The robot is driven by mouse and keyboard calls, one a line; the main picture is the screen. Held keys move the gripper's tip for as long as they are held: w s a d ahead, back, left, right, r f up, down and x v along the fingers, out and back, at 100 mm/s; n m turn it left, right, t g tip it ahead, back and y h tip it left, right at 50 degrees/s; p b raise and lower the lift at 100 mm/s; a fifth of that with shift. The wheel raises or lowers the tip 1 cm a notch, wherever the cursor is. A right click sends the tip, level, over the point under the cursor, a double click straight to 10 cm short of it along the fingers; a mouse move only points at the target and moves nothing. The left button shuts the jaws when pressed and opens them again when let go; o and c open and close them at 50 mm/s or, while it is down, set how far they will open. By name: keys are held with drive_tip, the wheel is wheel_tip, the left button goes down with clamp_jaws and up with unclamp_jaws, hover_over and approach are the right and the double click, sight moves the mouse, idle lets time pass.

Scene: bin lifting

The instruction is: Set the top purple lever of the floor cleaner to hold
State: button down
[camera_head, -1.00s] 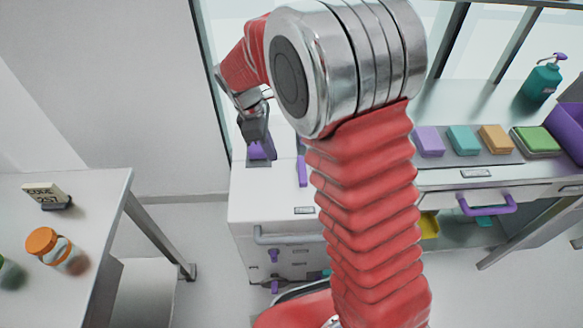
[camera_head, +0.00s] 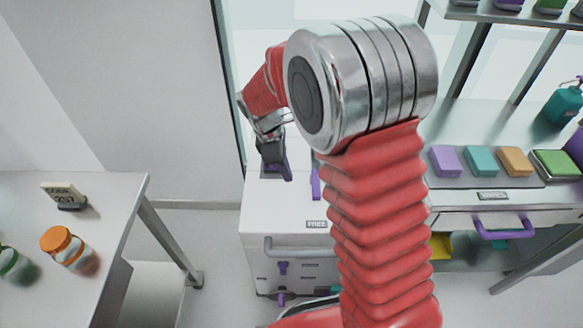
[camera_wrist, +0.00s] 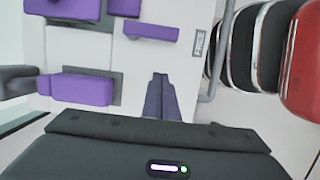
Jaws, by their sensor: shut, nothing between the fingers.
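The floor cleaner (camera_head: 285,213) is a white cabinet-like machine left of centre in the head view. Its top purple lever (camera_head: 315,184) is a slim bar on the top face, partly hidden by my arm. It also shows in the wrist view (camera_wrist: 151,32), pointing toward a label that reads FREE (camera_wrist: 198,42). My gripper (camera_head: 288,178) is shut and empty, just left of the lever in the head view. In the wrist view its fingertips (camera_wrist: 160,76) are together over the white top, apart from the lever and beside a purple block (camera_wrist: 82,89).
More purple blocks (camera_wrist: 70,9) sit on the top. A grey handle bar (camera_head: 292,246) and lower purple levers (camera_head: 283,268) are on the front. A side table (camera_head: 95,215) with jars stands left. A counter with sponges (camera_head: 481,161) is right.

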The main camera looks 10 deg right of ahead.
sight(316, 187)
drive_tip(key=x, duration=0.6)
drive_tip(key=shift+d+f, duration=0.1)
drive_tip(key=shift+f, duration=0.3)
drive_tip(key=shift+s+d+r, duration=0.1)
drive_tip(key=shift+d, duration=0.5)
drive_tip(key=shift+s+d+r, duration=0.1)
drive_tip(key=shift+s+d, duration=0.05)
drive_tip(key=shift+d, duration=0.45)
drive_tip(key=shift+s+d, duration=0.15)
drive_tip(key=shift+d, duration=0.6)
